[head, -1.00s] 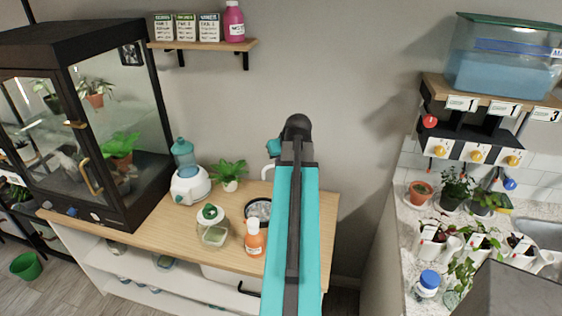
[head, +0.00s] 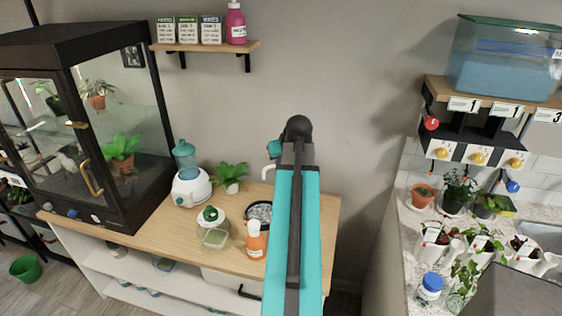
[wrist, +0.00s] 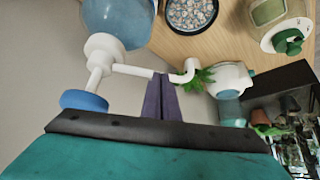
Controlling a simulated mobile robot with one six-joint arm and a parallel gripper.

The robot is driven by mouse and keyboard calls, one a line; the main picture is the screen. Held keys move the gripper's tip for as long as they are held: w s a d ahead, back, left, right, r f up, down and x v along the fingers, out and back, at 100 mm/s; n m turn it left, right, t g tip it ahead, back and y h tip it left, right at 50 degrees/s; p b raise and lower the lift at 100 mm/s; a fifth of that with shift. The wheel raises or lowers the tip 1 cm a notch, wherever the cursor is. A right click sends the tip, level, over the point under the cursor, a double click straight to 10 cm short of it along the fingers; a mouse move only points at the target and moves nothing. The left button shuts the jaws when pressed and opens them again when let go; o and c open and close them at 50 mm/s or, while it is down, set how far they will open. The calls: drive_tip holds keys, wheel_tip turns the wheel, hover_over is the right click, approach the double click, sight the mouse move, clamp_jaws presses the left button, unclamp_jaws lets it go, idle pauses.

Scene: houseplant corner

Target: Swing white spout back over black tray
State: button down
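The white spout (wrist: 133,71) is a thin tube in the wrist view, running from a white fitting under a blue-tinted bottle (wrist: 118,22) to a downturned outlet. The outlet end also shows just left of my arm in the head view (head: 267,173). The round black tray (wrist: 168,22) holds pale pebbles on the wooden top; in the head view it is partly behind my arm (head: 249,220). The outlet appears apart from the tray in the wrist view. My gripper (wrist: 162,79) has its dark fingers together, tips overlapping the spout's middle; contact is unclear.
A potted plant (head: 231,174) and a white device with a blue-green tank (head: 190,188) stand behind. A glass cabinet (head: 118,110) fills the left end. A blue knob (wrist: 85,100) is near the spout.

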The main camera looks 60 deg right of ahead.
drive_tip(key=shift+s+a+f, duration=0.35)
drive_tip(key=shift+s+f, duration=0.1)
drive_tip(key=shift+s, duration=0.15)
drive_tip(key=v, duration=1.4)
drive_tip(key=shift+w+r, duration=0.3)
drive_tip(key=shift+r, duration=0.2)
drive_tip(key=shift+s+d+f, duration=0.1)
drive_tip(key=shift+d, duration=0.05)
idle(0.6)
